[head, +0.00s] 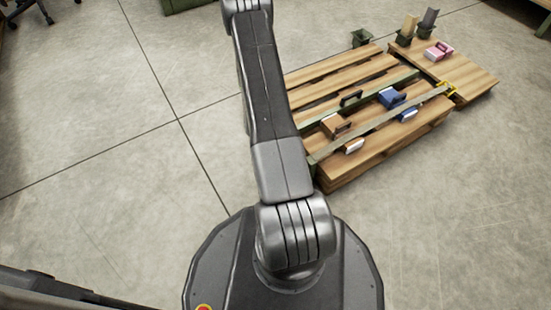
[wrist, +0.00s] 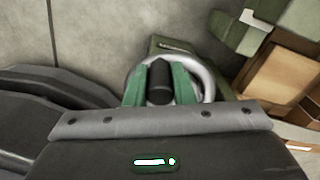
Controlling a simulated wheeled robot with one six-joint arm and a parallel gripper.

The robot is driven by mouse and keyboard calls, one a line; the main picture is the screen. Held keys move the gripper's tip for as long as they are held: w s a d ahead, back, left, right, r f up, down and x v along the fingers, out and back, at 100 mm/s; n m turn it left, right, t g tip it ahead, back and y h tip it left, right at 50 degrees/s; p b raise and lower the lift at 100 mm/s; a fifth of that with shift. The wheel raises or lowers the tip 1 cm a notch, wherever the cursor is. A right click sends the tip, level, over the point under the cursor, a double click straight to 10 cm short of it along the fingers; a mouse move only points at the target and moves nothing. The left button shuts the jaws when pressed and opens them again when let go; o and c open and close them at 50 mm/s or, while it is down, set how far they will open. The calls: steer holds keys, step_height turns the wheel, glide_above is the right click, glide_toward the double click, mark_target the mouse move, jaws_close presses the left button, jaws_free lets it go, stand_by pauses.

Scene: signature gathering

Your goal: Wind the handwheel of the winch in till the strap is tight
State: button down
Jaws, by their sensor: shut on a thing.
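In the wrist view my gripper (wrist: 160,92) has its two green fingers shut on the black knob (wrist: 160,72) of the handwheel. The handwheel (wrist: 208,84) is a pale silver ring, partly hidden by the fingers and my gripper body. The olive-green winch (wrist: 168,44) shows behind it. My arm hides the winch and my gripper there. I cannot tell how tight the strap is.
Brown and blue boxes (head: 391,98) with dark handles stand on the pallet. A second wooden platform (head: 470,75) at the back right holds a pink box (head: 438,51) and dark green holders. The concrete floor (head: 85,130) at the left is clear.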

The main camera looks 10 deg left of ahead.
steer(key=shift+w, duration=0.1)
steer(key=c, duration=1.2)
jaws_free()
steer(key=shift+d, duration=0.1)
steer(key=shift+c, duration=0.2)
step_height(320, 180, up, 14)
steer(key=p, duration=0.5)
steer(key=shift+f, duration=0.1)
step_height(320, 180, down, 14)
steer(key=b, duration=0.5)
